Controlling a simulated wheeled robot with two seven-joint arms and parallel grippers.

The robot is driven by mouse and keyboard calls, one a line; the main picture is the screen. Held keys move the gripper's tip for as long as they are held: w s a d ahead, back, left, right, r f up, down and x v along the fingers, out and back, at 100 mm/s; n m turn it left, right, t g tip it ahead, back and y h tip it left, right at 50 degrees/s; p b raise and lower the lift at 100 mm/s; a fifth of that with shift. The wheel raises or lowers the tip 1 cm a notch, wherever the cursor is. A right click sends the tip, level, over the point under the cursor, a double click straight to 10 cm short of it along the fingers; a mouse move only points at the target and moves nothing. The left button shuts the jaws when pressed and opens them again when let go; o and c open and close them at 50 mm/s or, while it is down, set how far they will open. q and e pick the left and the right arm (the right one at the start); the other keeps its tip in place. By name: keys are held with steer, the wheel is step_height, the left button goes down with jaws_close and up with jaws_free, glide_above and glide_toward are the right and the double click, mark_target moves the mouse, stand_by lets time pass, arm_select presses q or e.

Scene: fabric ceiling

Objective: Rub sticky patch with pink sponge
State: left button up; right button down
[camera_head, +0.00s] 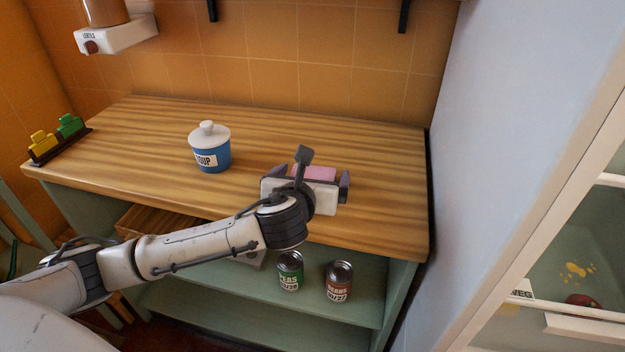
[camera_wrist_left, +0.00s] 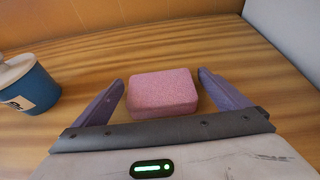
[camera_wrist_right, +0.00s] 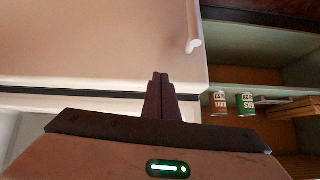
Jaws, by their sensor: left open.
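The pink sponge (camera_head: 314,173) lies on the wooden counter, partly hidden by my left gripper in the head view. My left gripper (camera_head: 311,178) is open just above the counter. In the left wrist view the sponge (camera_wrist_left: 163,92) lies between its purple fingers, with a gap on each side. A yellow splatter (camera_head: 575,270), which looks like the sticky patch, shows inside a pale green compartment at the right. My right gripper (camera_wrist_right: 160,90) shows only in its wrist view. Its dark fingers are together with nothing visible between them, in front of a pale panel.
A blue lidded soup jar (camera_head: 210,150) stands on the counter (camera_head: 150,135) left of my left gripper. A green can (camera_head: 290,272) and a brown can (camera_head: 339,281) stand on the shelf below. A pale wall (camera_head: 505,100) borders the counter at right. A dark red item (camera_head: 581,300) lies below the splatter.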

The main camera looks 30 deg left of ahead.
mark_target(312, 174)
arm_select(q)
steer(key=c, duration=1.1)
step_height(312, 174, up, 10)
steer(key=shift+p, duration=0.7)
